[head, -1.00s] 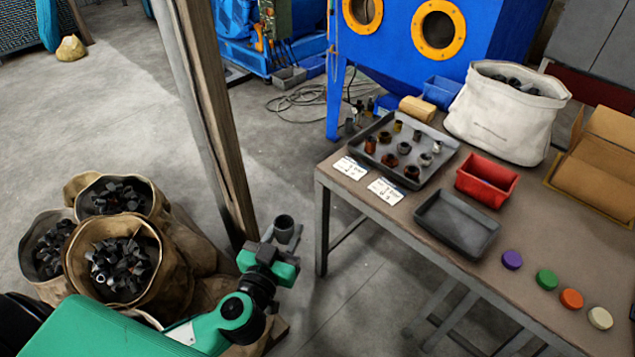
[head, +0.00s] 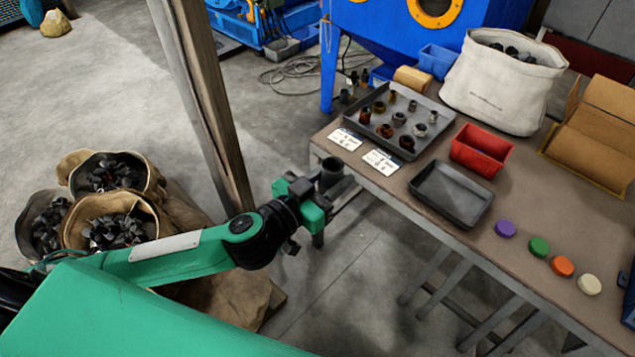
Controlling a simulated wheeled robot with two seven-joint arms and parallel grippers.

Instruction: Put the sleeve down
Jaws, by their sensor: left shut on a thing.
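My left gripper (head: 318,188) is shut on a dark grey sleeve (head: 332,171), a short hollow cylinder held upright with its open end up. It is just off the left front edge of the table (head: 370,185), in front of the paper labels. The lower part of the sleeve is hidden by the gripper. A grey tray (head: 421,108) on the table holds several brown and grey sleeves. An empty dark grey tray (head: 452,193) and a red bin (head: 482,151) stand to its right. My right gripper is not in view.
Two paper labels (head: 380,161) lie along the table's left front edge. Purple, green, orange and white discs (head: 538,246) line the front right. A white sack (head: 503,85) stands behind. A wooden post (head: 205,110) rises left of my gripper, near sacks of dark parts (head: 112,225).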

